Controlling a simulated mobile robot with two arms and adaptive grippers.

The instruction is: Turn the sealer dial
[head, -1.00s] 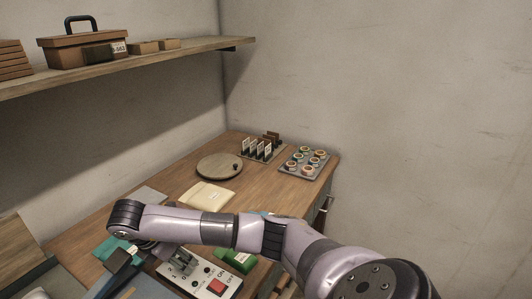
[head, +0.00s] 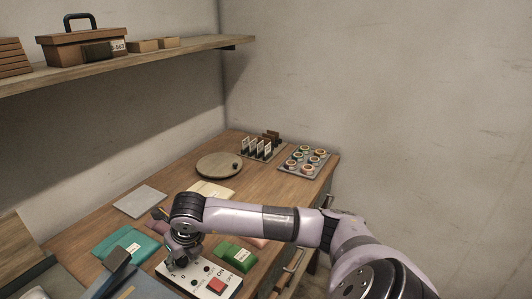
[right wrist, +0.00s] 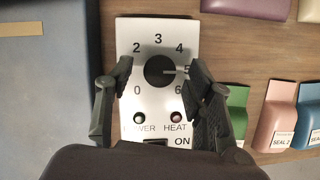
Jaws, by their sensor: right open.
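The sealer's white control panel (head: 228,288) is at the bottom of the head view, partly hidden by my right gripper (head: 178,262). In the right wrist view the panel (right wrist: 140,30) shows printed numbers around a round black dial (right wrist: 158,71). The dial's white mark points right, at the 5. My right gripper (right wrist: 160,72) is open, with one finger on each side of the dial. A gap shows between each finger and the dial; I cannot tell the fingers' height over the panel. My left gripper is not in view.
A red switch (head: 216,285) is on the panel. The blue-grey sealer body (right wrist: 45,90) lies left of it. Green (head: 234,254) and teal (head: 125,244) packets lie nearby. A round wooden board (head: 218,165) and a tray of rolls (head: 303,160) stand farther back.

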